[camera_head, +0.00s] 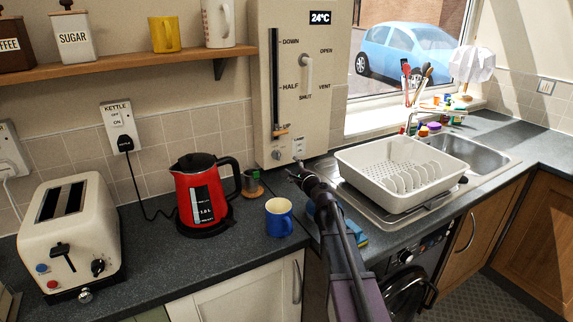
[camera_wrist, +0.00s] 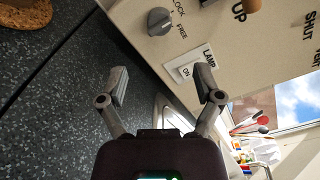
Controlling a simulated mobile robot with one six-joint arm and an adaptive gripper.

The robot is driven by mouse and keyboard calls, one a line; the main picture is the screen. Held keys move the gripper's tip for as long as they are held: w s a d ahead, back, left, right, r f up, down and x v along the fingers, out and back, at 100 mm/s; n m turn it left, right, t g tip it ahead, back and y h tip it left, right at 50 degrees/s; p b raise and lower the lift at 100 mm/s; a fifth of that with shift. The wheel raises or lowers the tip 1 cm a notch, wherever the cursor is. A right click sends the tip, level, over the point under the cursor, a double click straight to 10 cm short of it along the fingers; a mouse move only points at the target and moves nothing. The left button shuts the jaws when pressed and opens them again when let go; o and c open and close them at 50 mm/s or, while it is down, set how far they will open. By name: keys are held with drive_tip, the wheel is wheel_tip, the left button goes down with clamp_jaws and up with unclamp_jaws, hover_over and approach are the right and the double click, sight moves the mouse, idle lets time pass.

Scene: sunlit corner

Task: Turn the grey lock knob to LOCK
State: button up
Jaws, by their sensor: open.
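The grey lock knob (camera_wrist: 159,21) is on the cream panel (camera_head: 290,60), beside the printed words LOCK and FREE. It also shows small at the panel's lower left in the head view (camera_head: 277,155). I cannot tell clearly which word it points to. My gripper (camera_wrist: 162,80) is open and empty, with its fingers spread wide. The knob lies ahead of the fingertips in the wrist view, apart from them. In the head view my gripper (camera_head: 297,170) is just in front of the panel's lower edge, right of and below the knob.
A LAMP switch (camera_wrist: 187,72) sits close to the right finger. A blue mug (camera_head: 279,217), a red kettle (camera_head: 203,195) and a dish rack (camera_head: 385,178) stand around my arm.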

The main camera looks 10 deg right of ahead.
drive_tip(key=shift+v, duration=1)
